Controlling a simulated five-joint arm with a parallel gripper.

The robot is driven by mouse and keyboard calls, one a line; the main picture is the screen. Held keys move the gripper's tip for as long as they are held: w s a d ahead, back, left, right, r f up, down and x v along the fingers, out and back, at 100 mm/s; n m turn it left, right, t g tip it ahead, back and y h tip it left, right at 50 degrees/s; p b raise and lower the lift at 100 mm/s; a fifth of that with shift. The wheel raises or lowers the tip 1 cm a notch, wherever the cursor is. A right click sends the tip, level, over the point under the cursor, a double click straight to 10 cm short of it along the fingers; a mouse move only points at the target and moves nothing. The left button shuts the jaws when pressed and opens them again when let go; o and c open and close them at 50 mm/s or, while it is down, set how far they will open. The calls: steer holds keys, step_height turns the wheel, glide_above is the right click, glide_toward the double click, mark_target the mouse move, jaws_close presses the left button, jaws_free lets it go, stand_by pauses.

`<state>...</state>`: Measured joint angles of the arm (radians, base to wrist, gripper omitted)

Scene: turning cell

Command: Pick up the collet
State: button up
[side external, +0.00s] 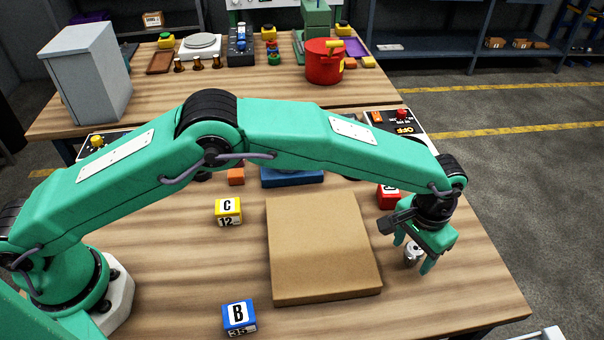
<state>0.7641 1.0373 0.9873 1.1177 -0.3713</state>
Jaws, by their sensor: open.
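The collet (412,253) appears to be the small silvery metal part on the wooden table, to the right of the brown board. My gripper (412,254) points down at it from above. Its green fingers are open and stand on either side of the collet, one at its upper left and one at its lower right. I cannot tell whether either finger touches it. Part of the collet is hidden behind the gripper.
A brown board (322,250) lies left of the gripper. A yellow block C (228,212), a blue block B (239,318) and a red block (388,196) stand around it. The table's right edge is close to the gripper. The front right of the table is clear.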

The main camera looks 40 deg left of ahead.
mark_target(415, 249)
stand_by(0.4)
steer(key=c, duration=1.1)
steer(key=shift+r, duration=0.15)
steer(key=shift+r, duration=0.55)
step_height(415, 249, up, 3)
steer(key=s+d+r, duration=0.3)
steer(key=s+r, duration=0.3)
steer(key=s, duration=0.5)
steer(key=shift+s+r, duration=0.15)
steer(key=shift+r, duration=0.2)
